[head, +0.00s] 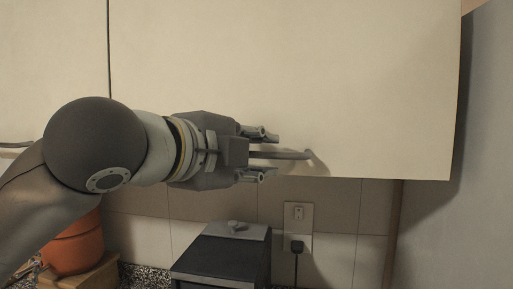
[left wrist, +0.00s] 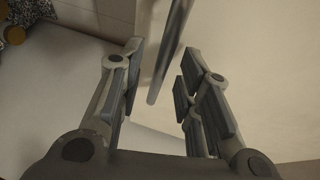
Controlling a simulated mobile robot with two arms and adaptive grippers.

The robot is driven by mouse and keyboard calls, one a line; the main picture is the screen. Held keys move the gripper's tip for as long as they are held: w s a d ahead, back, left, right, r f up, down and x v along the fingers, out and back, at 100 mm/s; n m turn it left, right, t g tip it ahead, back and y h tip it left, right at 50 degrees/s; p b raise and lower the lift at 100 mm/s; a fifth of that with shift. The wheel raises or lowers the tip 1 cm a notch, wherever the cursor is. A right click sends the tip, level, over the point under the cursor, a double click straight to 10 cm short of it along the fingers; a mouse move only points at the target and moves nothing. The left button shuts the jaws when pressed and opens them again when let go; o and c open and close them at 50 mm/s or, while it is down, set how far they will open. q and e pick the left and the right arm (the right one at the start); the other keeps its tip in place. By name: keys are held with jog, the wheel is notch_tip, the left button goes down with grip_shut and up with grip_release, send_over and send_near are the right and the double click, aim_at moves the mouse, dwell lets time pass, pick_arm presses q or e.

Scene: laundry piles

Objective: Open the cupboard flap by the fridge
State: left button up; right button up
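The cream cupboard flap (head: 370,80) fills the upper part of the head view and looks flush with the panel to its left. Its bar handle (head: 295,154) lies near the lower edge. My left gripper (head: 268,154) is open at the handle, with fingers above and below the bar in the head view. In the left wrist view, the handle (left wrist: 169,50) runs between the spread fingers of the left gripper (left wrist: 163,55); I see no clear contact. Part of the handle is hidden behind the gripper. My right gripper is out of view.
A grey upright surface (head: 465,190), possibly the fridge, stands at the right. Below the flap are a dark box-shaped appliance (head: 222,258), a wall socket with a plug (head: 298,215), and an orange pot (head: 75,248) on a wooden block (head: 85,277).

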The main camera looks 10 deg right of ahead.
pick_arm(q)
jog(key=shift+w+d, duration=0.1)
jog(key=shift+d, duration=0.05)
grip_shut()
dwell(0.4)
